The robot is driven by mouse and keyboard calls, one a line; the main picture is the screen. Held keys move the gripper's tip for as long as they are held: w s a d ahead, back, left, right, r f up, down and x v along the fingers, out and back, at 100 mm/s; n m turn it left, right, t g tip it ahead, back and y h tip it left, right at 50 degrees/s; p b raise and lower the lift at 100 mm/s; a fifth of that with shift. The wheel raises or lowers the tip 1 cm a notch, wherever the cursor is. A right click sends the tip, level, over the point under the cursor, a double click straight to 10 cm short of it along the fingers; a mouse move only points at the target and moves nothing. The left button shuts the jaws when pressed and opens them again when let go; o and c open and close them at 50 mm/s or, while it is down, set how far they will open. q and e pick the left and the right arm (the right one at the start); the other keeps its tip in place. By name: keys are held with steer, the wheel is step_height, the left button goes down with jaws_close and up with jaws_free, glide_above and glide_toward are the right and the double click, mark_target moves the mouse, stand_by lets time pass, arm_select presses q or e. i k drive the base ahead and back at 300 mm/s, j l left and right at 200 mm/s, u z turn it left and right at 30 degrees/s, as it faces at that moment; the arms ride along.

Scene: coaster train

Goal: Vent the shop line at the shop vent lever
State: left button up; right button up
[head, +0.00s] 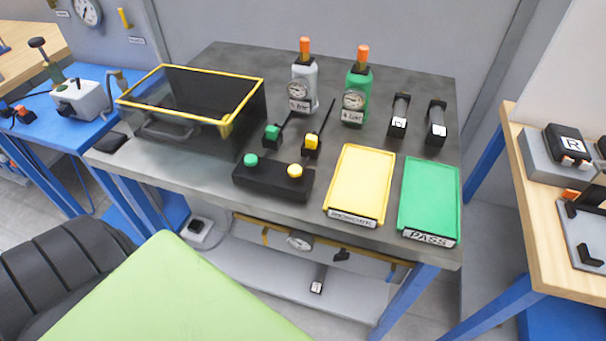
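A yellow lever (124,18) is mounted on the grey wall at the top left, pointing roughly upright. A small white label (137,40) sits below it, too small to read, so I cannot confirm it is the shop vent lever. A round white gauge (88,12) is on the same wall to its left. Another small label (63,13) is left of the gauge. Neither of my grippers is in view.
A dark workbench (420,85) holds a yellow-rimmed clear bin (190,72), two gauge bottles, a button box (272,180), a yellow tray (360,185) and a green PASS tray (430,195). A blue bench (95,135) stands left, a wooden one (540,230) right.

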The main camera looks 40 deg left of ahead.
mark_target(264, 232)
steer(key=k+j+z, duration=0.1)
steer(key=j+z, duration=0.15)
steer(key=j, duration=0.25)
steer(key=k+j+z, duration=0.25)
steer(key=j, duration=0.25)
steer(key=k+j+z, duration=0.25)
steer(key=j, duration=0.25)
steer(key=k+j+z, duration=0.1)
steer(key=j+z, duration=0.15)
steer(key=j, duration=0.2)
steer(key=k+j+z, duration=0.25)
steer(key=k+j, duration=0.05)
steer(key=j, duration=0.1)
